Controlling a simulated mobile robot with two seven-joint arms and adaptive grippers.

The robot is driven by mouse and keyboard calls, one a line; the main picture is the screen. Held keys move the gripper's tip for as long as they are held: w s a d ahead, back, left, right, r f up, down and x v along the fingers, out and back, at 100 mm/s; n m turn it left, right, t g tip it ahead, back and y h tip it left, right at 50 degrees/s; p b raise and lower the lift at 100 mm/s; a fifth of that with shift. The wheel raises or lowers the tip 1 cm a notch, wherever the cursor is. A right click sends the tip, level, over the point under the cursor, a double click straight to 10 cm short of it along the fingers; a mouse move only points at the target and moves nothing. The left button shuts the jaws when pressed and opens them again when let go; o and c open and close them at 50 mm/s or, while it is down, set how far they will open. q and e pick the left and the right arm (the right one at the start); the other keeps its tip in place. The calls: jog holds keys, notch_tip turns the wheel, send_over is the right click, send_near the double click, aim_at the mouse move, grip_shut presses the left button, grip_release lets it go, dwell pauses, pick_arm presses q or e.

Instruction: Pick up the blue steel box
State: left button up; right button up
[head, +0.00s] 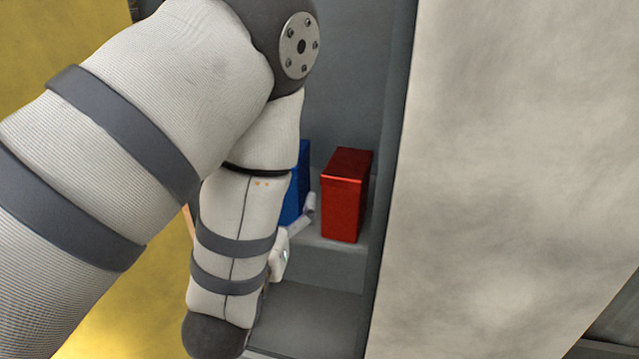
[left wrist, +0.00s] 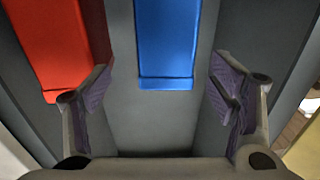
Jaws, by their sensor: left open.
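The blue steel box (head: 303,180) stands on a grey shelf, mostly hidden behind my left arm in the head view. In the left wrist view the blue box (left wrist: 167,45) is in the upper middle, lined up with the gap between the fingers. My left gripper (left wrist: 160,88) is open and empty, its fingers spread wider than the box. The box's near edge lies about level with the fingertips in the picture; I see no contact. In the head view only a bit of the left gripper (head: 302,215) shows, beside the blue box. My right gripper is not in view.
A red box (head: 343,195) stands beside the blue one; in the left wrist view it (left wrist: 60,45) is close to the left finger. The grey shelf (head: 350,240) sits in a recess with side walls. A pale wall panel (head: 510,160) borders the recess on the right.

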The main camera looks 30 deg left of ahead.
pick_arm(q)
jog(key=x, duration=1)
jog(key=shift+s+a+r+p, duration=0.1)
jog(key=shift+a+p, duration=0.2)
jog(key=shift+a, duration=0.1)
jog(key=shift+r, duration=0.1)
jog(key=c, duration=1.8)
